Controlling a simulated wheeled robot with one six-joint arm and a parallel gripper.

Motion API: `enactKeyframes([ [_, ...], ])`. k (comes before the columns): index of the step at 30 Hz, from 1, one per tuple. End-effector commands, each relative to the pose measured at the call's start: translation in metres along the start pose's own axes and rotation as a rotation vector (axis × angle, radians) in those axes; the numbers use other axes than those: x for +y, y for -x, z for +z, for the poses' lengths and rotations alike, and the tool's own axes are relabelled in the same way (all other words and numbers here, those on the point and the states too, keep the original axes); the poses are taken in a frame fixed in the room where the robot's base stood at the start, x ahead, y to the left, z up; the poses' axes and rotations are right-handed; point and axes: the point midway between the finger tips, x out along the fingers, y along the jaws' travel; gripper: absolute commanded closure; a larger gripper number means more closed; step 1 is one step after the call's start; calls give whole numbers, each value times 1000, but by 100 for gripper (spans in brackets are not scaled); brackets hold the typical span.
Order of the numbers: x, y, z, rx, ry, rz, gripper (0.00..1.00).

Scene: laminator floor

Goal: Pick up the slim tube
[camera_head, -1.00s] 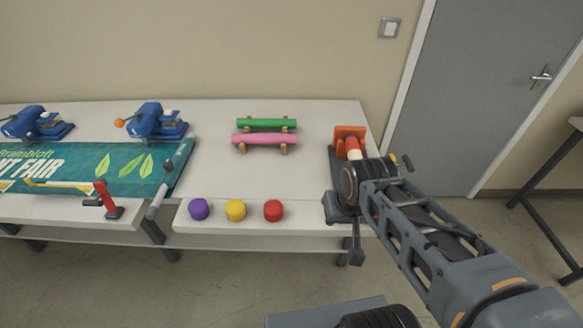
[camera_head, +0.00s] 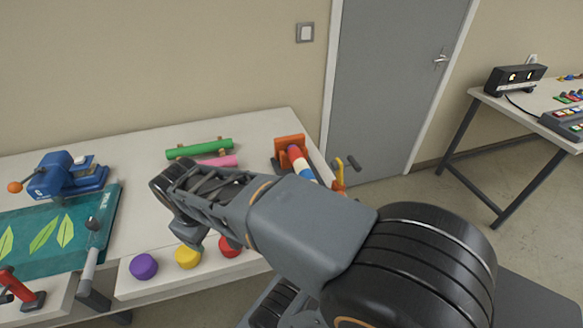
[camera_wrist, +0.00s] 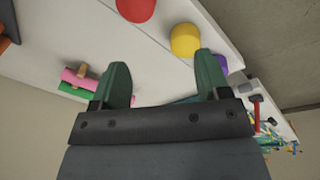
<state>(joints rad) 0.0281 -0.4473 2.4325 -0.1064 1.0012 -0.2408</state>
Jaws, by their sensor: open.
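A green tube (camera_head: 199,148) and a pink tube (camera_head: 218,161) lie side by side on small wooden supports on the table. A striped tube (camera_head: 300,168) in red, white and blue leans in an orange holder (camera_head: 289,148) to their right. I cannot tell for sure which is the slim tube. In the wrist view, the pink tube (camera_wrist: 80,78) and part of the green tube (camera_wrist: 76,88) show beyond the left finger. My gripper (camera_wrist: 161,78) is open and empty above the table, apart from the tubes. My arm hides part of the pink tube in the head view.
Purple (camera_head: 143,266), yellow (camera_head: 188,257) and red (camera_head: 230,246) round caps line the table's front edge. A blue machine (camera_head: 68,178) and a teal banner (camera_head: 60,235) are at the left. A second table (camera_head: 480,96) with devices stands beyond the door.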

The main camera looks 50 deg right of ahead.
Motion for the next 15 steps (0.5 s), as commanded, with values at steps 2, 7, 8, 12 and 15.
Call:
enactKeyframes([
  [2,22,-16,3,-162,211,24,24],
  [7,82,-43,13,-586,764,-60,24],
  [8,92,-47,14,-659,856,-99,24],
  [12,139,-66,22,-960,1220,-349,24],
  [15,166,-77,25,-1117,1407,-565,24],
])
